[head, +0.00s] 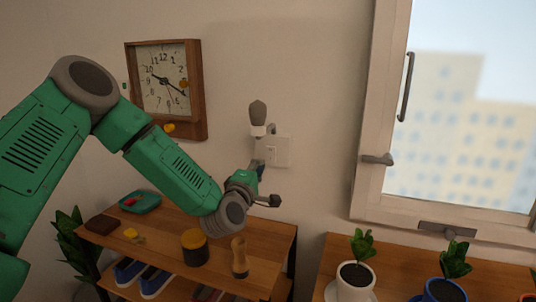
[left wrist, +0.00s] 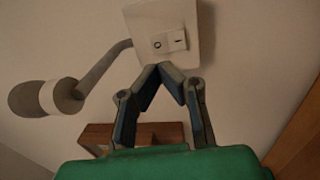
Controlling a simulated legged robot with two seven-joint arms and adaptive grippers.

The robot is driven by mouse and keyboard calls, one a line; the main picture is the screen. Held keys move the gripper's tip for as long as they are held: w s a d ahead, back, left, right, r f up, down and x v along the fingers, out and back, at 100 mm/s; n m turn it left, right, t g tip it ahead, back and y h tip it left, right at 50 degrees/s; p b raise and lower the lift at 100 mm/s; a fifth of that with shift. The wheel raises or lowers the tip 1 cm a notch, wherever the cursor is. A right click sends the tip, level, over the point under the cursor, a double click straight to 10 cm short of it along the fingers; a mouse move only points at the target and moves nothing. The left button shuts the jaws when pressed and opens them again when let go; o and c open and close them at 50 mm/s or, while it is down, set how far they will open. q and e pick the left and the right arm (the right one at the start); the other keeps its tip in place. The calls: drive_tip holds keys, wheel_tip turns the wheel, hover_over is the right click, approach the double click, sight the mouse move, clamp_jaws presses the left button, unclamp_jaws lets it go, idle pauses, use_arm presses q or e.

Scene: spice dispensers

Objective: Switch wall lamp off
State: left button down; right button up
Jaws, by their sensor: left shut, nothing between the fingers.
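The wall lamp (head: 257,115) has a grey rounded end and a white collar, and I see no clear glow from it. It also shows at the left in the left wrist view (left wrist: 45,98), with a bent grey arm running to a white wall plate (left wrist: 150,12). The plate carries a white rocker switch (left wrist: 168,42) marked with a circle and a line. My left gripper (head: 262,168) is at this plate. In the left wrist view its shut, empty fingertips (left wrist: 161,68) are just below the switch; I cannot tell whether they touch. My right gripper is not in view.
A wall clock (head: 165,90) hangs left of the lamp. A wooden shelf (head: 165,221) below holds a green tray (head: 140,203), a dark jar (head: 194,247) and a wooden shaker (head: 239,258). A window and potted plants (head: 355,275) stand right.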

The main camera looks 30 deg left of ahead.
sight(270, 151)
use_arm(q)
drive_tip(key=x, duration=0.6)
drive_tip(key=shift+d, duration=0.1)
drive_tip(key=shift+w+p, duration=0.3)
drive_tip(key=shift+w, duration=0.25)
drive_tip(key=shift+w+r, duration=0.1)
drive_tip(key=shift+r, duration=0.05)
